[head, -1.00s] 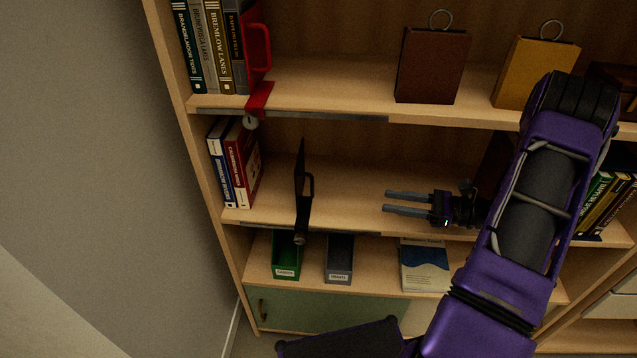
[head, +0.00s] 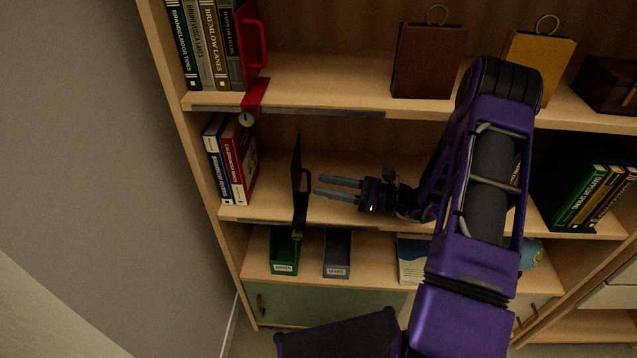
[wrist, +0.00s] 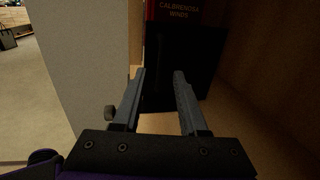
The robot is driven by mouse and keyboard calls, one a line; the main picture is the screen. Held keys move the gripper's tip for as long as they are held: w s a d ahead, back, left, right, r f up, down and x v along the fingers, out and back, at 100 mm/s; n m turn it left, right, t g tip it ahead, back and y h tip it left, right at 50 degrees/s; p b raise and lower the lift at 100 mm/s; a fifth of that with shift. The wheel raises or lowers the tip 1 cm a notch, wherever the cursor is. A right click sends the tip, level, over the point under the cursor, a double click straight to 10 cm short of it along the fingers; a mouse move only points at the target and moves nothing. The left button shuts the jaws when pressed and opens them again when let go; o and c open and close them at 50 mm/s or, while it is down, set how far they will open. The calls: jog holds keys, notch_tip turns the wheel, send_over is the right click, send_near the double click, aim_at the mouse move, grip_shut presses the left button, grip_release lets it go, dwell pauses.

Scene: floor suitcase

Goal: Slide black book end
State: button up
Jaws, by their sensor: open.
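The black book end (head: 298,185) stands upright on the middle shelf, to the right of a few books and apart from them, with a handle on its right side and a round knob at its lower front. My gripper (head: 338,187) is open and empty just right of the book end, its fingers pointing left at the handle. In the wrist view the book end (wrist: 190,55) is a dark plate ahead of my gripper (wrist: 158,75), and the handle is hard to tell from the plate. A red book (wrist: 180,10) shows above the plate's top edge.
Blue and red books (head: 232,165) lean at the shelf's left end. The red book end (head: 254,50) is on the shelf above. Green (head: 285,252) and grey (head: 337,255) bins stand below. The shelf between the books and the black book end is clear.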

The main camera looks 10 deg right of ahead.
jog(key=shift+x, duration=1.25)
grip_shut()
dwell(0.5)
